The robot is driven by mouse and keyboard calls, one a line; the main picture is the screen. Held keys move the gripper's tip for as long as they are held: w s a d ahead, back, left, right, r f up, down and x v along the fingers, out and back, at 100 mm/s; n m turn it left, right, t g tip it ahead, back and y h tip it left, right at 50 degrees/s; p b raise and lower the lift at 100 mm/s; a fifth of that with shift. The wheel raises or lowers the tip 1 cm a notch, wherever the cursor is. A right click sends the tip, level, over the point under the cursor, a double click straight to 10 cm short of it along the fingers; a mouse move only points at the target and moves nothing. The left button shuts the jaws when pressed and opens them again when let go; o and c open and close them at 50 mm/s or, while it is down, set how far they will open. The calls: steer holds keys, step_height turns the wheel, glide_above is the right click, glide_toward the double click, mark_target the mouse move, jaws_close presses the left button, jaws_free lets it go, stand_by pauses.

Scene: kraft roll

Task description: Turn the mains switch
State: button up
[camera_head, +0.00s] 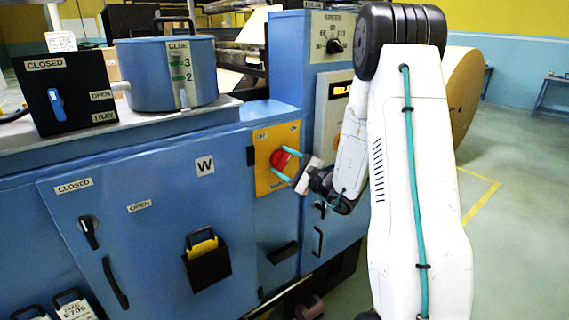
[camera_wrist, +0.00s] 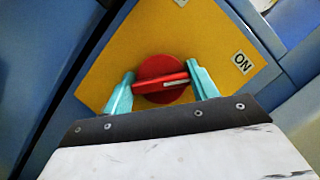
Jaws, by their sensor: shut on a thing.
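The mains switch is a red rotary knob (camera_head: 280,158) on a yellow plate (camera_head: 268,183) on the blue machine's front. In the wrist view the red knob (camera_wrist: 160,80) has a raised handle bar with a pale mark toward its right end. The bar lies nearly level in that view, its right end a little higher. An ON label (camera_wrist: 242,62) is to the right on the yellow plate (camera_wrist: 205,30). My gripper (camera_head: 287,165) reaches the knob from the right; its teal fingers (camera_wrist: 160,85) are shut on the bar's two ends.
A blue glue pot (camera_head: 150,75) and a black box with a blue lever (camera_head: 70,95) stand on the machine's top. A speed dial (camera_head: 334,46) is above the plate. Below left are a door with a black handle (camera_head: 115,283) and a black holder (camera_head: 207,268). Open floor lies right.

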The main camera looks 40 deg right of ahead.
steer(key=shift+f+m+t+h, duration=0.1)
steer(key=shift+m+t+h, duration=0.2)
steer(key=shift+m, duration=0.8)
steer(key=shift+o, duration=0.2)
steer(key=o, duration=1)
steer(key=shift+c, duration=0.2)
steer(key=v, duration=0.7)
steer(key=shift+s+f, duration=0.15)
steer(key=shift+s, duration=0.25)
